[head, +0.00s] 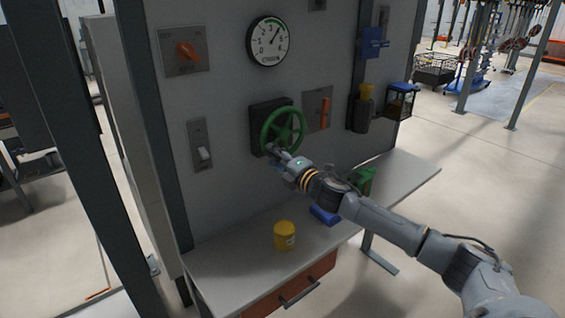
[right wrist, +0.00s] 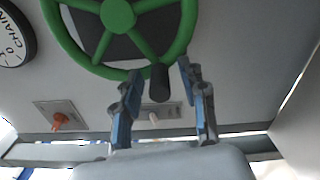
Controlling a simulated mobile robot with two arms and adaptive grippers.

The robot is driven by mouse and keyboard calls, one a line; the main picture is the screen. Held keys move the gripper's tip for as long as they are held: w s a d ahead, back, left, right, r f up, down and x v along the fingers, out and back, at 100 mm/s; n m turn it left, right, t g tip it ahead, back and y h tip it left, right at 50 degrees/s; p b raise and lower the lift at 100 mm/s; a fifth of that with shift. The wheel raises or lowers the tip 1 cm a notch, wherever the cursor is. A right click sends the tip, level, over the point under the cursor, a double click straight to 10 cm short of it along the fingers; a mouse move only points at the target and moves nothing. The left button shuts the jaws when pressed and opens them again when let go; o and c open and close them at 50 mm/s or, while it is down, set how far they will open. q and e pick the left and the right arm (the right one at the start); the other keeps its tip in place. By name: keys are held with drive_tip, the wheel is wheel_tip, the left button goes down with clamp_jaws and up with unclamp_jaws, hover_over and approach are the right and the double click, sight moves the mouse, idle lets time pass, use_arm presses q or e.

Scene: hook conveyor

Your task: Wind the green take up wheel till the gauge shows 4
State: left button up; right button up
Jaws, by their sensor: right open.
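The green take up wheel (head: 283,130) is mounted on a dark block on the grey panel. It also fills the top of the right wrist view (right wrist: 118,14). My right gripper (head: 272,153) is at the wheel's lower left rim. In the right wrist view its two fingers (right wrist: 160,90) are apart, one on each side of the wheel's dark handle knob (right wrist: 160,83), with gaps showing. The round gauge (head: 268,41) is above the wheel. Its needle points to the upper right; the exact value is too small to read surely. My left gripper is not in view.
An orange rotary switch (head: 187,51), a toggle switch (head: 202,152) and an orange lever (head: 324,113) surround the wheel on the panel. A yellow tub (head: 285,236), a blue item (head: 324,215) and a green item (head: 363,181) are on the shelf (head: 230,267) below.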

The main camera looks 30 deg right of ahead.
drive_tip(key=s, duration=1.1)
drive_tip(key=shift+s+d, duration=0.4)
drive_tip(key=shift+d, duration=0.05)
